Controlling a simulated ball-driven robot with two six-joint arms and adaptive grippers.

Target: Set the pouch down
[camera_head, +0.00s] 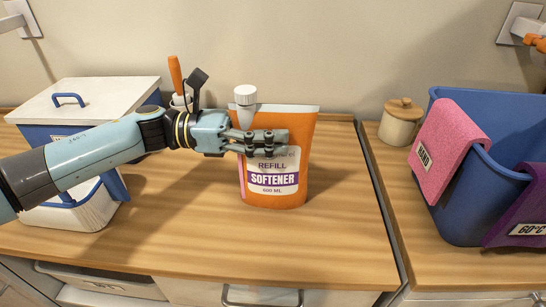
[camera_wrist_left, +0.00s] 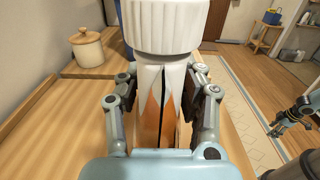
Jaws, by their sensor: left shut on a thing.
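The pouch (camera_head: 290,185) is orange, with a white cap and a label reading REFILL SOFTENER. In the head view it is upright at the middle of the wooden worktop. My left gripper (camera_head: 268,143) comes from the left and is shut on its upper part, below the cap. In the left wrist view the pouch (camera_wrist_left: 154,110) stands between both fingers, with its white cap nearest. I cannot tell whether its base touches the worktop. My right gripper (camera_wrist_left: 290,119) shows only at the right edge of the left wrist view, too small to read its jaws.
A white-lidded blue box (camera_head: 88,101) is at the left. An orange-handled tool (camera_head: 176,75) is behind my gripper. A lidded jar (camera_head: 400,122) and a blue bin (camera_head: 466,195) with pink and purple cloths stand right. The worktop (camera_head: 220,240) in front is clear.

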